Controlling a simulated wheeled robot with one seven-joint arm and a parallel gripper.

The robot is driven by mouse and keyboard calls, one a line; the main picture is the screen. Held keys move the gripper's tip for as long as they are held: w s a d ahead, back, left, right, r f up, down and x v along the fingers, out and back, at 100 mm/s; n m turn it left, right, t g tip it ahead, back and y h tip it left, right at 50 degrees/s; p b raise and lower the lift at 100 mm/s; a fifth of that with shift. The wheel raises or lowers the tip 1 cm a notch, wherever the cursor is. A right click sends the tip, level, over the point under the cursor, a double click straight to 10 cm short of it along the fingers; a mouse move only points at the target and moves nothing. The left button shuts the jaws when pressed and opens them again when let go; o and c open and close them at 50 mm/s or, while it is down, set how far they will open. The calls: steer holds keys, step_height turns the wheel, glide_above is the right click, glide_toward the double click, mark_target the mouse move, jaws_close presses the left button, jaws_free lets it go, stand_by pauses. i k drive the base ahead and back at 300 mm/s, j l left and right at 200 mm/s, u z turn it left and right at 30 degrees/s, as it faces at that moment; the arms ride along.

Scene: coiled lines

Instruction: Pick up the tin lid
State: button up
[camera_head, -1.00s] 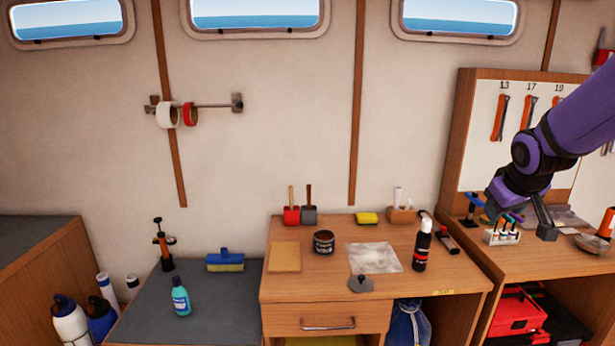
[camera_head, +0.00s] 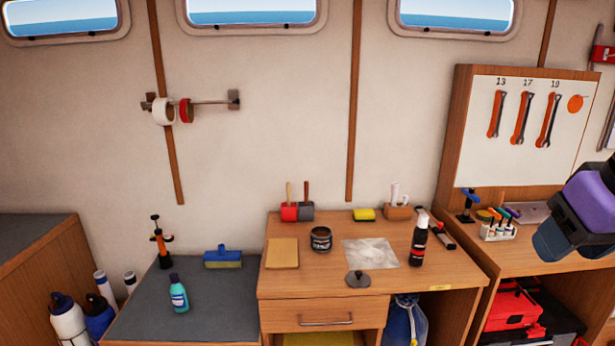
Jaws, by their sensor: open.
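The tin lid (camera_head: 358,279) is a small dark grey disc with a knob on top. It lies on the wooden desk top (camera_head: 300,285), near the front edge. An open dark tin (camera_head: 321,239) with a pale label stands behind it to the left. My arm (camera_head: 590,205) shows only as a purple and dark link at the right edge, well away from the lid. I cannot make out my gripper's fingers in this view.
A pale sheet (camera_head: 370,253) lies right behind the lid. A dark spray bottle (camera_head: 419,240) stands to its right and a tan sheet (camera_head: 282,252) lies to its left. A yellow sponge (camera_head: 364,214) lies at the back. The desk front beside the lid is clear.

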mark_target(356, 279)
steer(key=i+z, duration=0.45)
steer(key=i, duration=0.65)
